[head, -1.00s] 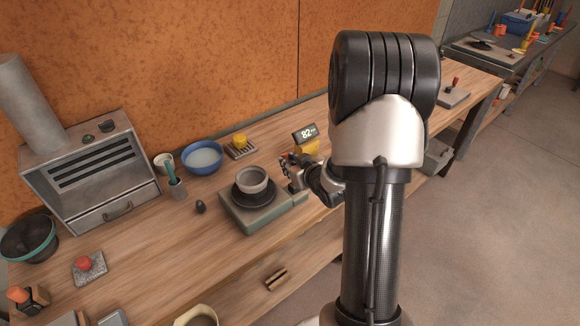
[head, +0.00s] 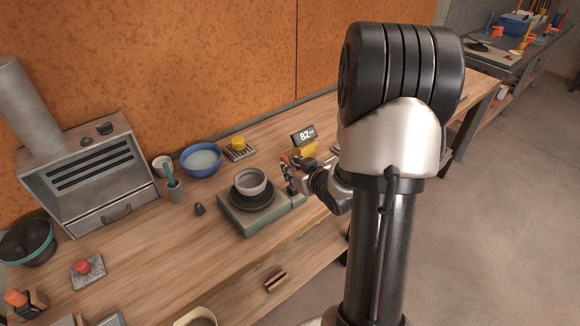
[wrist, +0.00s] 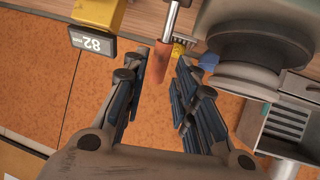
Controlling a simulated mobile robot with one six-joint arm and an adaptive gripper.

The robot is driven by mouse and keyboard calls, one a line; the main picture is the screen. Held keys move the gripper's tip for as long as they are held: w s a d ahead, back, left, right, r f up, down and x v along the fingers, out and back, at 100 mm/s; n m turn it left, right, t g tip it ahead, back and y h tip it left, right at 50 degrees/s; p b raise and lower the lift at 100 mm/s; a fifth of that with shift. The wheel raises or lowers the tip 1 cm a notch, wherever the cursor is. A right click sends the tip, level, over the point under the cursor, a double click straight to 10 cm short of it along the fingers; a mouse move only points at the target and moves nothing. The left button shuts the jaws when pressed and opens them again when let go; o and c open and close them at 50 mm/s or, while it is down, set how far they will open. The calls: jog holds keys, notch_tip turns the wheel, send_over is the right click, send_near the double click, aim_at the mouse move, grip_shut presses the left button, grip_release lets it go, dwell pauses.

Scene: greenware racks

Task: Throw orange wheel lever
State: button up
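The orange wheel lever (wrist: 160,60) has an orange grip on a metal rod. In the wrist view its grip lies between and just beyond the fingertips of my gripper (wrist: 156,82), which is open, with a gap visible on both sides. The potter's wheel (head: 240,223) has a grey-green base and a dark disc bearing a grey bowl (head: 250,182). In the head view my gripper (head: 292,177) is at the wheel's right side, and the lever is small and partly hidden there. The wheel also shows upside down in the wrist view (wrist: 245,52).
A yellow scale with a black display (head: 303,135) reading 82 stands just behind my gripper.

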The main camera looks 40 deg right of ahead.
jog(key=shift+v, duration=2.1)
